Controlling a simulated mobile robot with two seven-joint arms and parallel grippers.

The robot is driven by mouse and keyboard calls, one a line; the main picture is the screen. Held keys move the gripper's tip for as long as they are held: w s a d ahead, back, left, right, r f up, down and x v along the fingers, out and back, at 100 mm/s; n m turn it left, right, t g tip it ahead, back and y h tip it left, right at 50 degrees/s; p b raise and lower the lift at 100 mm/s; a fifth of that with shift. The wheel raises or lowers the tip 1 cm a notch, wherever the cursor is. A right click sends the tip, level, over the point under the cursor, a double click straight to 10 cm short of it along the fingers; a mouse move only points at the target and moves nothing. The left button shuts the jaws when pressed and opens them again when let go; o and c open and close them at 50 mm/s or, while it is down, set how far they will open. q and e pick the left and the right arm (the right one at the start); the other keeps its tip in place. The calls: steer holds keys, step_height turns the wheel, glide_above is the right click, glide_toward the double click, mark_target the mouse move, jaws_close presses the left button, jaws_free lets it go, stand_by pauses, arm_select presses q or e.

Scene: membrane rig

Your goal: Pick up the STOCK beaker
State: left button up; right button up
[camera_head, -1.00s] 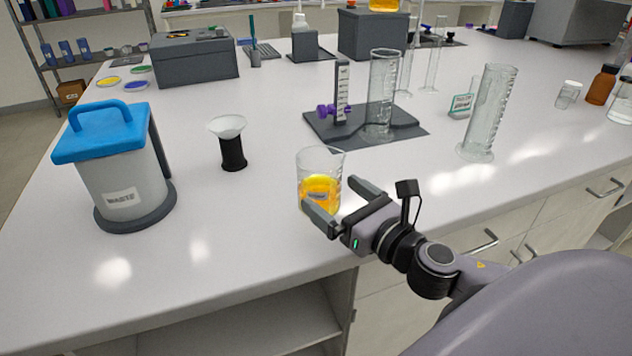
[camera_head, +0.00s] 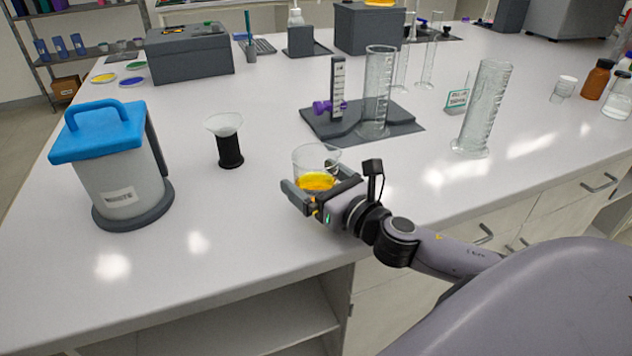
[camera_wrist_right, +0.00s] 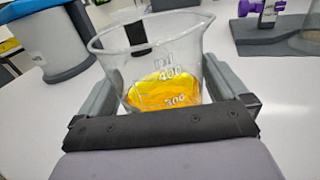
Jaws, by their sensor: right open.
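A clear glass beaker (camera_head: 314,160) with yellow-orange liquid stands upright on the white bench near its front edge. No STOCK label is readable on it. My right gripper (camera_head: 308,188) is open, with one finger on each side of the beaker. In the right wrist view the beaker (camera_wrist_right: 158,70), with printed volume marks, rises between the two fingers of the right gripper (camera_wrist_right: 165,88). I cannot tell whether either finger touches the glass. My left gripper is not in view.
A blue-lidded waste bin (camera_head: 122,185) stands at the left. A funnel on a black stand (camera_head: 228,145) is left of the beaker. Behind are a grey rig base (camera_head: 405,122) with a tall cylinder (camera_head: 377,92) and another cylinder (camera_head: 482,110). The front left bench is clear.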

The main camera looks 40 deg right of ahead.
steer(key=c, duration=1.1)
steer(key=shift+o, duration=0.2)
steer(key=shift+r, duration=0.25)
